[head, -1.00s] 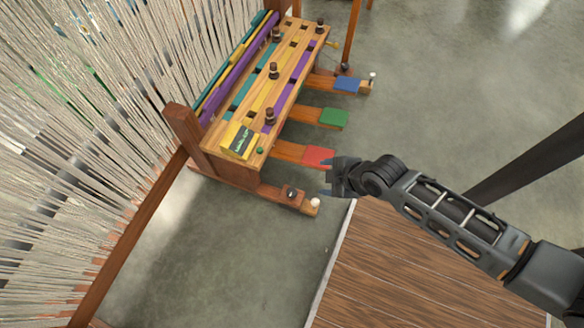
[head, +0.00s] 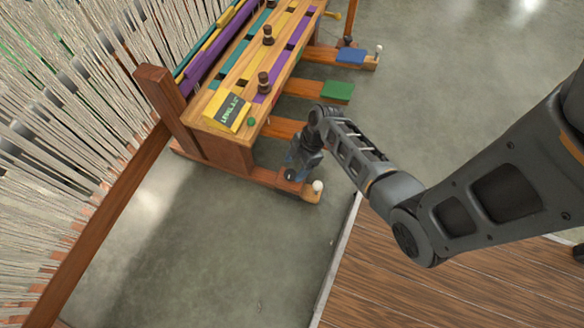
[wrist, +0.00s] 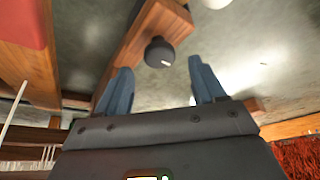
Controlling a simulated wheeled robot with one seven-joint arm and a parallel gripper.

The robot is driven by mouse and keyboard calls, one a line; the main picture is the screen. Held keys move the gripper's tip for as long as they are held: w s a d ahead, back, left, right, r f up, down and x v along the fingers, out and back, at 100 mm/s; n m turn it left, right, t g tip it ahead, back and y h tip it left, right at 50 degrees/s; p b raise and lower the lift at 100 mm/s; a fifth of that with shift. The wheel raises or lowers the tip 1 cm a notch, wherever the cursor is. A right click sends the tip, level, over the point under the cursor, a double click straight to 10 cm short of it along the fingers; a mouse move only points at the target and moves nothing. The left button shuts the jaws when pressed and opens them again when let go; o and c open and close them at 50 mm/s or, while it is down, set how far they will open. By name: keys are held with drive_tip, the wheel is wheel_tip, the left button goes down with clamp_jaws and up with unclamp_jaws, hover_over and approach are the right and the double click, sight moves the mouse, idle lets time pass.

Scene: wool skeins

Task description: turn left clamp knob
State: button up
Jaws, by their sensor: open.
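The clamp knob is a dark round knob (wrist: 159,52) with a small white mark. In the wrist view it sits on a wooden foot beam (wrist: 150,25), just ahead of and between my spread fingers. My gripper (wrist: 158,85) is open, with nothing between its blue-grey fingers. In the head view my gripper (head: 298,165) points down over the near end of the loom's foot beam (head: 263,177), beside a white ball (head: 318,186). There it largely hides the knob. I cannot tell whether the fingers touch the knob.
The wooden loom bench (head: 240,90) has dark pegs and coloured strips. A green pedal (head: 338,91) and a blue pedal (head: 351,56) stick out to the right. A red pedal (wrist: 22,22) is close in the wrist view. Strung warp threads (head: 60,120) stand at left. Grey floor is free in front.

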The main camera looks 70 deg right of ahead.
sight(291, 174)
drive_tip(key=shift+b+x, duration=0.65)
drive_tip(key=shift+x, duration=1.15)
drive_tip(key=c, duration=1)
